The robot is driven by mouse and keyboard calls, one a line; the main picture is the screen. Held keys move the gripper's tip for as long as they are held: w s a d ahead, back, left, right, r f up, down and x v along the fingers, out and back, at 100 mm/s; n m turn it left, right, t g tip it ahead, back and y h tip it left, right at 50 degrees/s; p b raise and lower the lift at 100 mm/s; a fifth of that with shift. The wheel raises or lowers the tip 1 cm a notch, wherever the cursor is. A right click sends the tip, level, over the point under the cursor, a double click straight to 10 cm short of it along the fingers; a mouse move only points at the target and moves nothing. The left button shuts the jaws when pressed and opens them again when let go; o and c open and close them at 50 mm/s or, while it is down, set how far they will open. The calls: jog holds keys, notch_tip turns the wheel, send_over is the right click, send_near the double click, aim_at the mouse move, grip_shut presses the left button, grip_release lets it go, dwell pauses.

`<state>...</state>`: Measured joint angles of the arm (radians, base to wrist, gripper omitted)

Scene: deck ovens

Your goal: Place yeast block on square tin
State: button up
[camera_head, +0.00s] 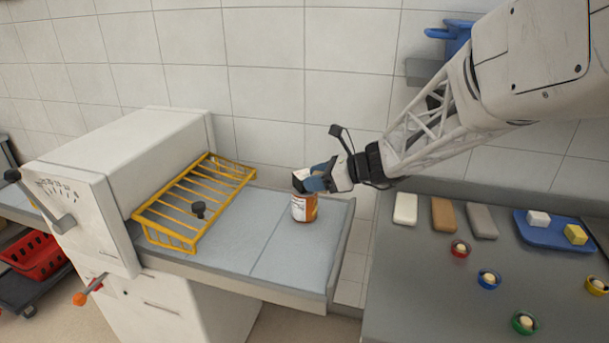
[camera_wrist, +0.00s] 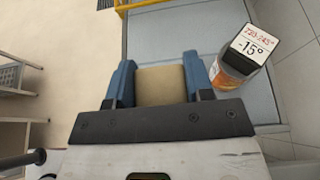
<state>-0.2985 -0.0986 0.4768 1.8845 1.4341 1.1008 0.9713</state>
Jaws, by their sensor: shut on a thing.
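My gripper (camera_wrist: 160,78) is shut on a tan block (camera_wrist: 162,86), which sits between its two blue fingers in the wrist view. This looks like the yeast block. In the head view my gripper (camera_head: 318,178) is over the sheeter's grey bed, at or just above the top of a jar; the held block cannot be made out there. I cannot pick out a square tin in either view.
The orange-brown jar (camera_head: 304,208) stands close to my gripper, also right of it in the wrist view (camera_wrist: 232,78). A yellow wire guard (camera_head: 190,200) is left. The right counter (camera_head: 420,290) holds several blocks, small bowls and a blue tray (camera_head: 548,236).

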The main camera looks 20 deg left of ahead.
jog(key=shift+a+r, duration=0.1)
jog(key=shift+a, duration=0.1)
jog(key=shift+w, duration=0.1)
send_over(301, 173)
jog(key=shift+d+f, duration=0.1)
jog(key=shift+f, duration=0.65)
dwell(0.3)
jog(key=shift+f, duration=1.75)
jog(key=shift+f, duration=0.15)
jog(key=o, duration=0.9)
jog(key=shift+o, duration=0.2)
